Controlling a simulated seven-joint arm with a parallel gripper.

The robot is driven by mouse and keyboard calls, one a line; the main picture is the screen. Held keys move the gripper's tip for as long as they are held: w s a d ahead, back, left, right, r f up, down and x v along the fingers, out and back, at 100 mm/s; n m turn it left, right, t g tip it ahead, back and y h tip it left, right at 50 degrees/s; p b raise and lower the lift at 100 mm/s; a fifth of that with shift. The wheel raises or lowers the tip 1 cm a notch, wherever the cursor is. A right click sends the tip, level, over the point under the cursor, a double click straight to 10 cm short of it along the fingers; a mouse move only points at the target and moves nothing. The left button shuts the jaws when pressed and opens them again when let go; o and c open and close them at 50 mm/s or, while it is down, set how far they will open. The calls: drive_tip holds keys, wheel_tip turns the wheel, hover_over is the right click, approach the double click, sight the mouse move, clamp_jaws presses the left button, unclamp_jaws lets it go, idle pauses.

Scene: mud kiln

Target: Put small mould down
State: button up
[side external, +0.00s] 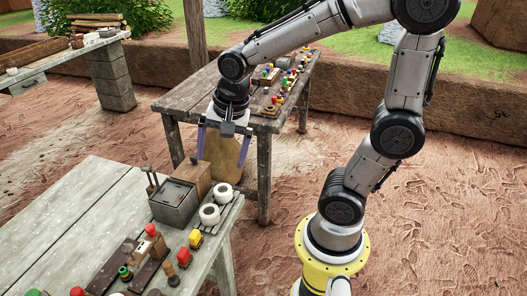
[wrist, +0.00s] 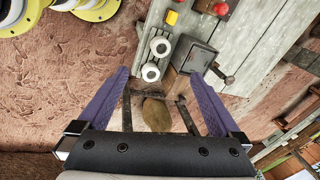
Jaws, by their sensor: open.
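My gripper (side external: 221,152) is open, with its two purple fingers pointing down. It hangs above and past the far end of the near grey table, and nothing is held between the fingers. In the wrist view, the open fingers (wrist: 159,74) frame the table's end. I cannot tell for sure which thing is the small mould. A grey metal box (side external: 174,203) stands on that end of the table and also shows in the wrist view (wrist: 201,56). A brown wooden block (side external: 194,170) stands beside it, and in the wrist view (wrist: 176,77) it is partly hidden.
Two white rings (side external: 209,214) lie by the box near the edge of the near table (side external: 92,204). Several coloured-topped items stand nearer the camera. A tan sack-like thing (side external: 222,160) is behind my fingers. Another wooden table (side external: 190,98) holds several small pieces.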

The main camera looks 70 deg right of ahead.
drive_tip(key=s+a+r+n+t, duration=0.1)
drive_tip(key=s+r+n, duration=0.1)
drive_tip(key=s+n, duration=0.3)
drive_tip(key=s+a+r+n+t, duration=0.1)
drive_tip(key=s+r+n, duration=0.1)
drive_tip(key=s+n, duration=0.4)
drive_tip(key=n, duration=0.4)
drive_tip(key=shift+r+t, duration=0.25)
drive_tip(key=shift+t, duration=0.15)
